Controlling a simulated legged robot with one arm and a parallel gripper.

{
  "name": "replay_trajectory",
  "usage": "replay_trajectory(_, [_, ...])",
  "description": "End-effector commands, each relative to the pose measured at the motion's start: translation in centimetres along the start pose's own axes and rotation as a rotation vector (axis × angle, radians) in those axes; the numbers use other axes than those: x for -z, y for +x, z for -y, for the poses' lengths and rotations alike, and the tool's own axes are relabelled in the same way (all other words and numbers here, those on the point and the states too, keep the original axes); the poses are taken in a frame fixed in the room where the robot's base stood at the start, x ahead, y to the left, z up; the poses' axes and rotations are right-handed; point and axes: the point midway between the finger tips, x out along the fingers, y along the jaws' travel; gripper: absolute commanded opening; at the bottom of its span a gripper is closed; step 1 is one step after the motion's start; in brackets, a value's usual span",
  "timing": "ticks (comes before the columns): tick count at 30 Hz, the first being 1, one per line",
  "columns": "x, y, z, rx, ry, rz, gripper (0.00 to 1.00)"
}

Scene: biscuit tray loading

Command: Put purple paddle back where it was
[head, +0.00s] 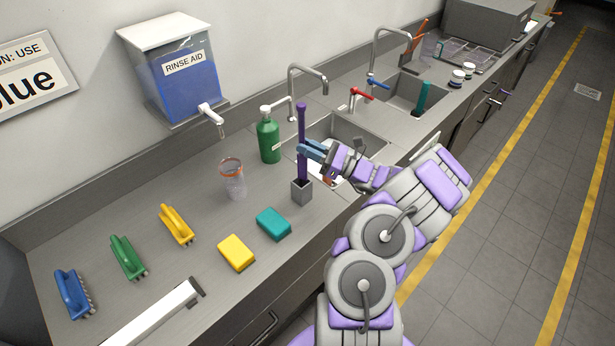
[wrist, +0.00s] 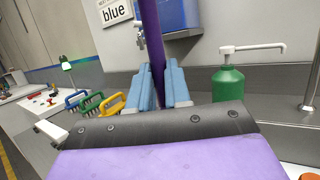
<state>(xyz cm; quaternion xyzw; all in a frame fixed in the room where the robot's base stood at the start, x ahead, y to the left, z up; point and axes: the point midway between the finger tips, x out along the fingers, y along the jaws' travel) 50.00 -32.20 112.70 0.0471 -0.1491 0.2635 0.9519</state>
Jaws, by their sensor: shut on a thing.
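The purple paddle (head: 302,120) is upright, a long thin bar, with my gripper (head: 312,150) shut on it around mid-height. In the wrist view the blue fingers of my gripper (wrist: 160,88) close on both sides of the purple paddle (wrist: 152,35). Its lower end meets the small grey square holder (head: 302,191) on the counter in the head view. It looks to be in or right at the holder's opening; I cannot tell how deep. The holder is hidden in the wrist view.
A green pump bottle (head: 269,138) and clear cup (head: 232,180) stand left of the holder. Teal (head: 273,224) and yellow (head: 236,253) sponges lie in front. Several brushes (head: 128,257) are further left. A sink (head: 345,130) with a tap lies behind my gripper.

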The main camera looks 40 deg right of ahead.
Motion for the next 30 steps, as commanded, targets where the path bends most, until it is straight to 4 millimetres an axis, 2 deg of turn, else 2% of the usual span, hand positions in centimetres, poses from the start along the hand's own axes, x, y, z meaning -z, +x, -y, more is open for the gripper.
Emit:
replay_trajectory(1, [1.4,-0.4,-0.1,0.0,0.005,-0.001,0.0])
replay_trajectory(7, [4.6,-1.4,-0.2,-0.003,0.001,-0.001,0.0])
replay_trajectory(14, [5.7,-2.0,0.2,-0.001,0.0,0.001,0.0])
replay_trajectory(23, [9.1,-2.9,0.0,-0.002,0.003,0.002,0.0])
replay_trajectory(30, [9.2,-2.9,-0.1,-0.003,-0.001,0.002,0.0])
